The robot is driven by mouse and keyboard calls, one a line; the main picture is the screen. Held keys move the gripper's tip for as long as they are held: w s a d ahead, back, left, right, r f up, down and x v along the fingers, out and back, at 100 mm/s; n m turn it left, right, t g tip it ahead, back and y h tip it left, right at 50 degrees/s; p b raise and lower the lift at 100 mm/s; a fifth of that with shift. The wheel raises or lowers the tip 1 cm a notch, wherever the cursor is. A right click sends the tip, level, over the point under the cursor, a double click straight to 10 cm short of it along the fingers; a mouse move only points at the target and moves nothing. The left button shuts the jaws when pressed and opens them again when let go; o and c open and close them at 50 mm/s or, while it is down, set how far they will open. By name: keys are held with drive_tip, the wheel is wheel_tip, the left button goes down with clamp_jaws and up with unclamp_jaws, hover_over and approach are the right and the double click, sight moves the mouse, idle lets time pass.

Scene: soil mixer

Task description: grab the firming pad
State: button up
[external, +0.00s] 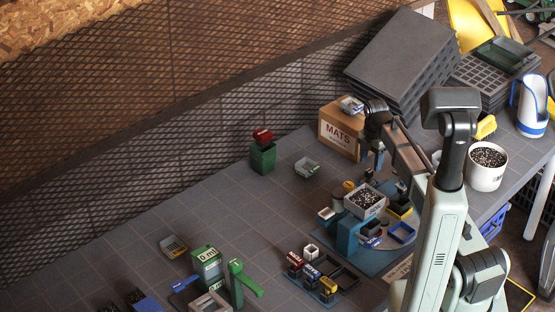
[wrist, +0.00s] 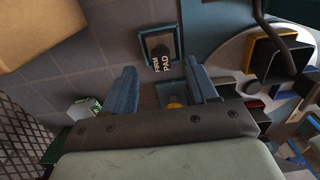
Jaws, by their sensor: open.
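The firming pad (wrist: 160,48) is a small square piece with a dark blue-grey frame and a white "FIRM PAD" label beside it. In the wrist view it lies just beyond the fingertips, near the upper middle. My gripper (wrist: 160,78) is open, with its two blue fingers apart and nothing held between them. In the external view my gripper (external: 373,158) points down beside the cardboard box, above the back of the turntable area. I cannot clearly make out the pad there, among the arm and small parts.
The MATS box (external: 337,136) stands close to my gripper. A small tray (external: 307,167) lies to the left. A white box of speckled soil (external: 364,201) and several small containers crowd the turntable. A square holder with a yellow item (wrist: 174,100) sits between my fingers' bases.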

sight(369, 171)
drive_tip(key=shift+s+a+f, duration=0.1)
drive_tip(key=shift+s+f, duration=0.05)
drive_tip(key=shift+f, duration=2.55)
drive_tip(key=shift+c, duration=0.3)
drive_tip(key=c, duration=1)
drive_tip(key=shift+r, duration=0.15)
